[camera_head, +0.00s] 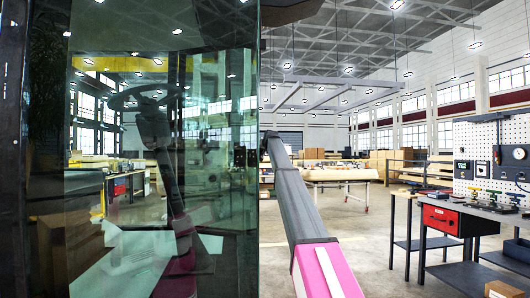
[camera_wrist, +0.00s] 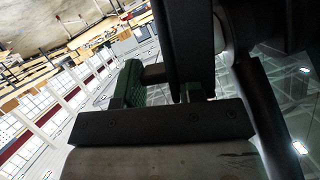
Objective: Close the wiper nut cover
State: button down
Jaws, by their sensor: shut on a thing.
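In the wrist view, my gripper (camera_wrist: 160,88) has green fingers set on a dark bolted bar. The fingers are shut on a dark part (camera_wrist: 154,74) between them. A thick black upright piece (camera_wrist: 185,40) stands right by the right finger. The dark part may be the wiper nut cover, but its outline and hinge angle cannot be made out. In the head view, my grey and pink arm reaches up to the edge of the cab's glass (camera_head: 230,150). My gripper and the cover cannot be made out there.
The tinted cab glass fills the left half of the head view, with a steering wheel (camera_head: 145,95) showing through it and reflections on it. A workbench with a red drawer (camera_head: 441,219) stands at the right. Open floor lies between my arm and the bench.

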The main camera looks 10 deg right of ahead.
jog(key=shift+a+r, duration=0.1)
jog(key=shift+a, duration=0.15)
jog(key=c, duration=0.9)
grip_release()
